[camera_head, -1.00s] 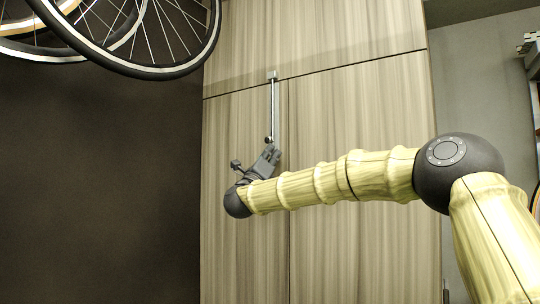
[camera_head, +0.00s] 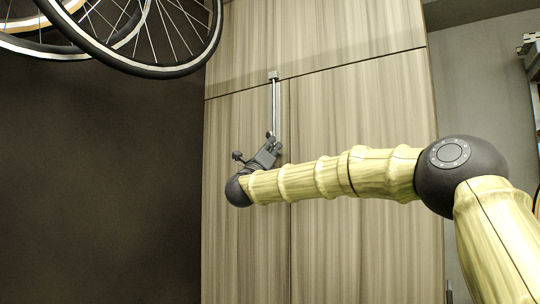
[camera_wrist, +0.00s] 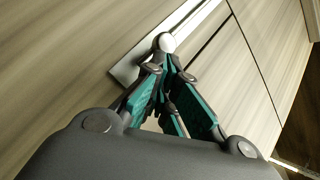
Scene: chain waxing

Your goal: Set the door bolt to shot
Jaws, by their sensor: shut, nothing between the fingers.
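The door bolt (camera_head: 276,105) is a thin metal rod running vertically on the wooden cabinet door (camera_head: 245,135), close to the seam between the doors. A small bracket sits at its top. In the wrist view the bolt's metal plate (camera_wrist: 128,68) runs diagonally, with a pale round knob (camera_wrist: 166,43) on it. My gripper (camera_head: 272,140) is shut and empty at the bolt's lower end. In the wrist view its fingertips (camera_wrist: 163,62) are right at the knob, overlapping its near side; I cannot tell whether they touch it. The gripper hides the bolt's lower end in the head view.
Bicycle wheels (camera_head: 140,30) hang at the upper left, in front of a dark wall (camera_head: 90,190). An upper cabinet panel (camera_head: 330,35) lies above a horizontal seam. A grey shelf-like object (camera_head: 532,55) shows at the right edge. The space left of the cabinet looks clear.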

